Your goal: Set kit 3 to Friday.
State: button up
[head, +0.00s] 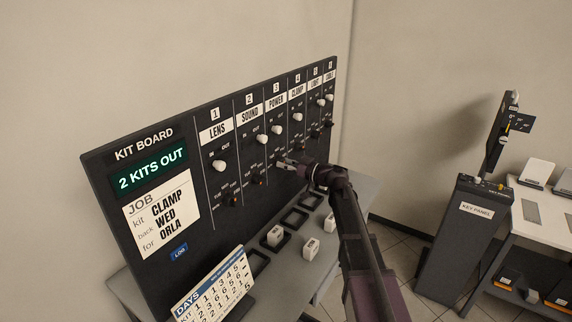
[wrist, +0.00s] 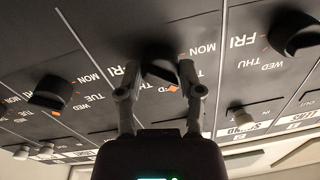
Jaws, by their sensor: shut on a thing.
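The kit board (head: 140,215) is a dark panel with numbered columns, each having a white-capped switch above a black day dial. In the head view my gripper (head: 284,162) is at the dial in column 3, POWER, hiding most of it. In the wrist view, where the board appears upside down, my gripper (wrist: 160,88) is shut on the black kit 3 dial (wrist: 160,58), one finger on each side. The dial's orange mark (wrist: 173,88) points down and slightly right. FRI (wrist: 122,71) is left of the dial and MON (wrist: 205,48) right. Some day labels are partly hidden by the fingers.
Neighbouring dials stand either side in the wrist view: kit 2's (wrist: 298,36) and another (wrist: 52,92). A shelf (head: 290,240) below the board holds white blocks (head: 310,247) and a days card (head: 213,290). A key panel (head: 478,209) stands at right.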

jog(key=shift+m, duration=0.3)
jog(key=m, duration=0.6)
jog(key=shift+a+b, duration=0.1)
jog(key=shift+b, duration=0.25)
jog(key=m, duration=0.3)
jog(key=shift+s+m+t, duration=0.1)
jog(key=shift+m+t, duration=0.2)
jog(key=shift+m, duration=0.1)
jog(key=m, duration=0.3)
jog(key=shift+m, duration=0.4)
jog(key=m+t, duration=0.1)
jog(key=m, duration=0.5)
jog(key=shift+m, duration=0.3)
jog(key=m, duration=0.7)
jog(key=shift+s+a+h, duration=0.1)
jog(key=shift+h, duration=0.2)
